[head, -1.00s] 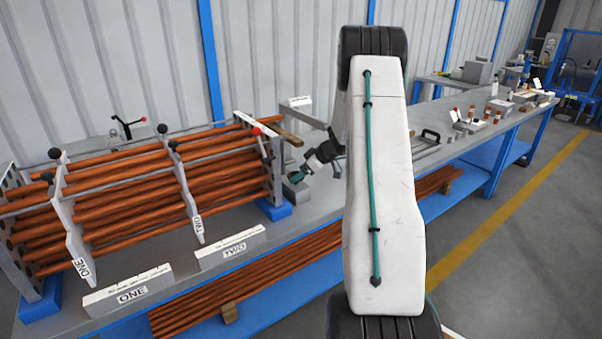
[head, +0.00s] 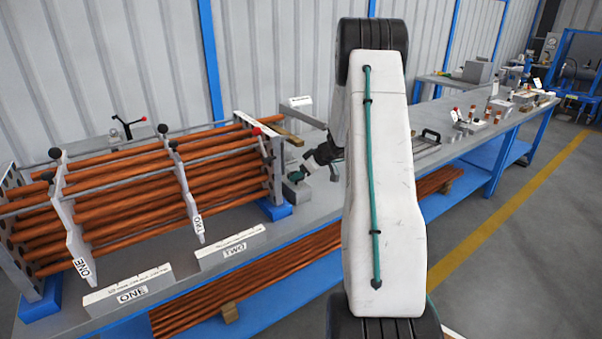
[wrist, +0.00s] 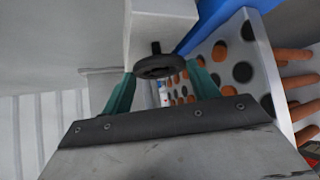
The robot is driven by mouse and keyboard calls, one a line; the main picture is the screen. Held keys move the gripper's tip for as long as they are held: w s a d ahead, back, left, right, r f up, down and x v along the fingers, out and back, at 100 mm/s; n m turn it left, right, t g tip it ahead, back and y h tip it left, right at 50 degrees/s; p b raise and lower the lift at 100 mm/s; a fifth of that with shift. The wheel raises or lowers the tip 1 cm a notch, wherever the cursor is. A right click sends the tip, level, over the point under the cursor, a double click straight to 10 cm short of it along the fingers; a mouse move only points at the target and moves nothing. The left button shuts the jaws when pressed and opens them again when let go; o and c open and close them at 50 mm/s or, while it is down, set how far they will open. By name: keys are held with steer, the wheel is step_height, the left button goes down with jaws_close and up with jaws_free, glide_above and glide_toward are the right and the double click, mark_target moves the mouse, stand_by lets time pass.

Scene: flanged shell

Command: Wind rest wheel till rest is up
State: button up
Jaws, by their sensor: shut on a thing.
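The dark rest wheel (wrist: 157,67) shows in the wrist view, with a short dark stub above it, in front of a pale grey block (wrist: 160,25). My gripper (wrist: 162,80) has its green fingers on either side of the wheel and is shut on it. In the head view my gripper (head: 297,176) is low at a small grey block (head: 296,190) beside the right end of the tube bundle. The wheel is too small to make out there. I cannot tell the height of the rest from these views.
A perforated end plate (wrist: 232,65) with orange tube ends stands close on the right in the wrist view. In the head view the copper tube bundle (head: 130,185) fills the bench's left side.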

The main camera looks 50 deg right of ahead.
steer(key=m+h, duration=0.1)
steer(key=m, duration=0.1)
steer(key=a+m+h, duration=0.1)
steer(key=m+h, duration=0.1)
steer(key=shift+a+m+g+h, duration=0.2)
steer(key=shift+m+h, duration=0.55)
steer(key=shift+m, duration=0.25)
steer(key=shift+a+m+g+h, duration=0.1)
steer(key=shift+m+g+h, duration=0.1)
steer(key=shift+m+h, duration=0.7)
steer(key=shift+w+m+h, duration=0.1)
steer(key=shift+m+h, duration=0.25)
steer(key=shift+m, duration=0.35)
steer(key=o, duration=1)
steer(key=shift+c, duration=0.2)
steer(key=v, duration=0.7)
steer(key=shift+r, duration=0.35)
steer(key=shift+a, duration=0.15)
